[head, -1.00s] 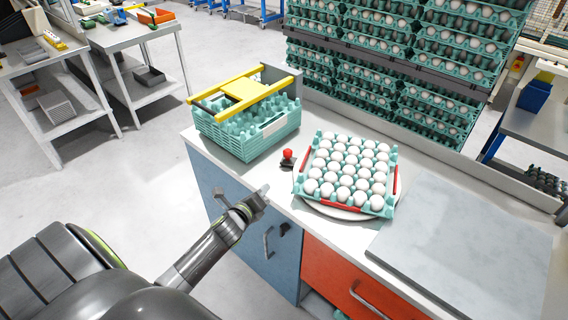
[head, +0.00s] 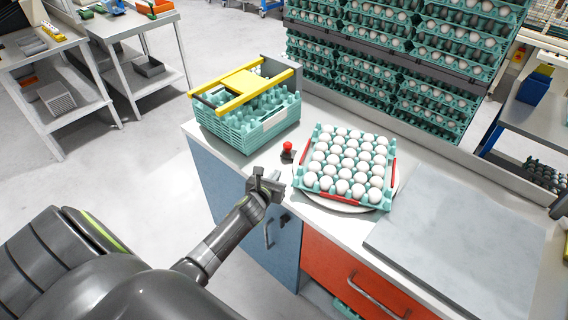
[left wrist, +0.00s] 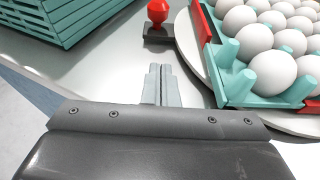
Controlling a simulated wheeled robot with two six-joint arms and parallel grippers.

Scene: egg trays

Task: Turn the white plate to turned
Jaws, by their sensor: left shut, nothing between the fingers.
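Only the plate's rim shows. In the left wrist view the plate's edge (left wrist: 187,50) is at the right, beside the tray's corner. My left gripper (head: 266,184) is shut and empty, at the counter's front edge, left of the plate and apart from it. Its closed fingers (left wrist: 161,85) point toward a red knob (left wrist: 158,12) on a dark base. My right gripper is not in view.
A stack of teal trays (head: 236,135) with a yellow frame stands left of the red knob (head: 287,147). A grey slab (head: 460,240) lies right of the plate. Racks of egg trays (head: 390,70) rise behind the counter (head: 235,158).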

